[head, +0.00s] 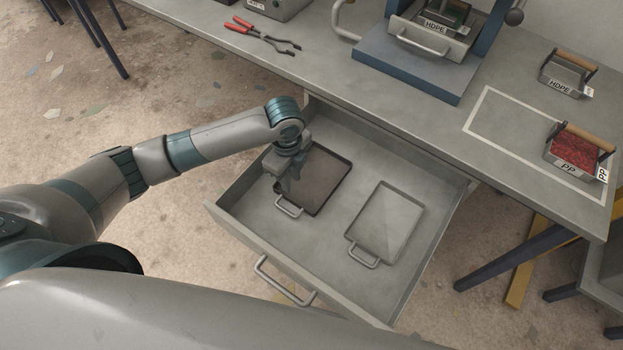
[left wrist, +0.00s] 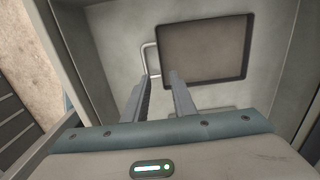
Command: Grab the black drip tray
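The black drip tray (head: 322,182) lies flat in the open drawer, on its left side, with its wire handle (head: 288,207) toward the drawer front. It looks dark brown-grey in the left wrist view (left wrist: 205,48). My left gripper (head: 281,188) is over the tray's handle end and hides part of its left edge. Contact cannot be told. My right gripper is not in view.
A light grey tray (head: 385,222) with a handle lies to the right in the same drawer (head: 335,245). The drawer walls surround both trays. The workbench (head: 400,125) overhangs the drawer's back; red-handled pliers (head: 262,35) and labelled PP (head: 574,152) and HDPE (head: 563,78) containers stand on it.

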